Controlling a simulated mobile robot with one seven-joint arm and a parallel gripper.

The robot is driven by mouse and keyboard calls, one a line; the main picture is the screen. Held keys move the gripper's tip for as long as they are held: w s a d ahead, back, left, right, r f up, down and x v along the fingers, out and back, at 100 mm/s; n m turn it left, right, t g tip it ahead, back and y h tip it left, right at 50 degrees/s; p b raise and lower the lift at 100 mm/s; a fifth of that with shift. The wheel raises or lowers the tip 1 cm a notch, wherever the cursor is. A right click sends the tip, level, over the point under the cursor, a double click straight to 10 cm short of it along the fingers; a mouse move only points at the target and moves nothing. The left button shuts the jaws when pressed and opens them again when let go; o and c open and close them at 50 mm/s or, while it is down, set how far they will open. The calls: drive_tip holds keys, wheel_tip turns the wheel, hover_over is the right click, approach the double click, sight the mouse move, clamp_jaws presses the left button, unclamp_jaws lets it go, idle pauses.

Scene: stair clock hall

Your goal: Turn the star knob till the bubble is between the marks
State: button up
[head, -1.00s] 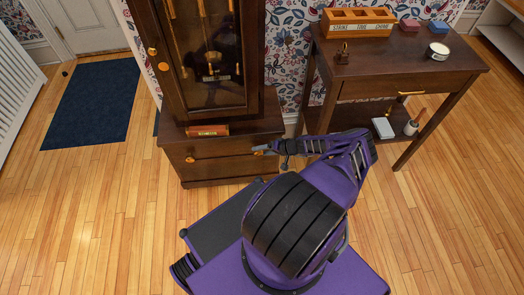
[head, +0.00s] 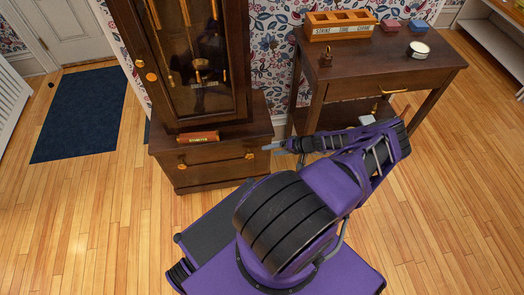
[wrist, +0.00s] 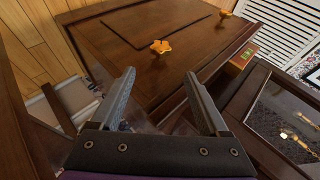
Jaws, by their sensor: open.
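The clock's plinth (head: 210,172) has two orange star knobs on its front. The right knob (head: 250,156) shows nearer in the wrist view (wrist: 160,47); the left knob (head: 182,167) shows farther off there (wrist: 225,13). A brown level (head: 198,137) lies on the plinth ledge, and its green vial shows in the wrist view (wrist: 244,57). The bubble and marks are too small to read. My gripper (head: 270,146) is at the plinth's right end. In the wrist view my gripper (wrist: 160,80) is open and empty, its fingers apart, with the right knob ahead, beyond the tips.
The tall clock case (head: 200,60) with a glass door rises above the plinth. A dark side table (head: 375,65) stands close on the right, with an orange tray (head: 340,26) and small items. A blue mat (head: 80,112) lies left. Wooden floor is open in front.

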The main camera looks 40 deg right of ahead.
drive_tip(key=v, duration=0.5)
drive_tip(key=shift+s+r, duration=0.1)
drive_tip(key=w+a+f+n+g, duration=0.25)
drive_tip(key=a+f+g, duration=0.2)
drive_tip(key=a, duration=0.45)
drive_tip(key=h+p, duration=0.1)
drive_tip(key=h, duration=0.6)
approach(250, 154)
drive_tip(key=shift+n, duration=0.35)
drive_tip(key=b+x, duration=0.3)
drive_tip(key=x, duration=0.7)
drive_tip(key=shift+b, duration=0.3)
